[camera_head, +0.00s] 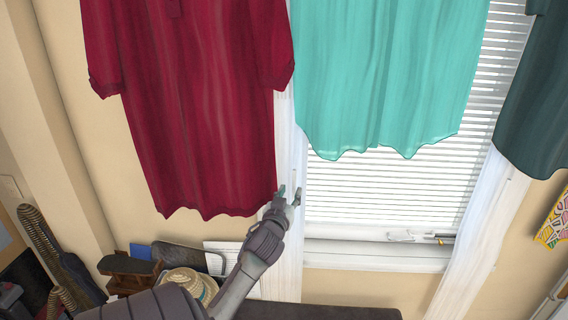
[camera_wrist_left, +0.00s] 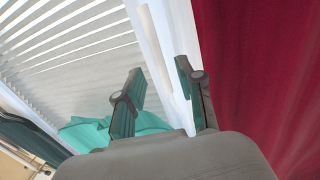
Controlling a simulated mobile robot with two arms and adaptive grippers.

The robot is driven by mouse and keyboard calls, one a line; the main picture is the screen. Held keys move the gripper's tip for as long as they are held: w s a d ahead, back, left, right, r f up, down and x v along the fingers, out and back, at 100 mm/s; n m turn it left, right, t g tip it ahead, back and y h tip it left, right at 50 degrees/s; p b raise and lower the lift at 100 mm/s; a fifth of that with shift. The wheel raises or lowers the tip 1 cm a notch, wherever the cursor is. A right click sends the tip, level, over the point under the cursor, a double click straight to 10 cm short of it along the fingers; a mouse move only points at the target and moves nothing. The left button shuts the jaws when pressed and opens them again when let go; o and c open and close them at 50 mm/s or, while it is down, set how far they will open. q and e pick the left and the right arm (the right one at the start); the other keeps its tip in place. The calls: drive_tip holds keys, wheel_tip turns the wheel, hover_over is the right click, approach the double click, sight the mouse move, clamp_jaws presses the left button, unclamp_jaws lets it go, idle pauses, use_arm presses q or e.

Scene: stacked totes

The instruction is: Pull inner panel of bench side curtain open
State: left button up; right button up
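Two narrow white curtain panels hang at the sides of a window with white blinds (camera_head: 390,190). The left panel (camera_head: 289,240) drops behind my left gripper toward a dark bench-like surface (camera_head: 330,312); the right panel (camera_head: 480,235) slants down on the other side. My left gripper (camera_head: 288,193) is raised in front of the left panel, at the lower right edge of a hanging red garment. In the left wrist view its two fingers (camera_wrist_left: 160,68) are apart, with the white panel (camera_wrist_left: 152,42) showing between and beyond them. Contact with the cloth cannot be told. My right gripper is out of view.
The red garment (camera_head: 205,110), a turquoise garment (camera_head: 385,75) and a dark green garment (camera_head: 540,100) hang in front of the wall and window. A straw hat (camera_head: 190,284) and other items stand at lower left. A patterned cloth (camera_head: 553,222) hangs at right.

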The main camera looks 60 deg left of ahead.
use_arm(q)
drive_tip(key=v, duration=0.6)
drive_tip(key=shift+s+d, duration=0.25)
drive_tip(key=shift+s, duration=0.1)
drive_tip(key=w+d+f+m+g+h, duration=0.1)
drive_tip(key=d+f+h, duration=0.15)
drive_tip(key=f, duration=0.85)
drive_tip(key=w+d+f+m+g+h, duration=0.1)
drive_tip(key=d+f+g+h, duration=0.15)
drive_tip(key=f, duration=0.85)
drive_tip(key=s+d+f+m+g+h, duration=0.1)
drive_tip(key=s+d+f, duration=0.2)
drive_tip(key=d+f, duration=0.35)
drive_tip(key=s+d+f+m+g+h, duration=0.1)
drive_tip(key=s+d+f+m, duration=0.15)
drive_tip(key=f, duration=0.75)
drive_tip(key=s+d+f+m+g+h, duration=0.2)
drive_tip(key=s+d+f+g+h, duration=0.15)
drive_tip(key=s+d+f, duration=1)
drive_tip(key=s+d+f+m+g, duration=0.1)
drive_tip(key=s+f, duration=0.3)
drive_tip(key=s, duration=0.4)
drive_tip(key=s+d+f+m+g, duration=0.1)
drive_tip(key=s+d+f+g, duration=0.2)
drive_tip(key=s, duration=0.6)
drive_tip(key=shift+s+f+m, duration=0.35)
drive_tip(key=shift+f, duration=0.4)
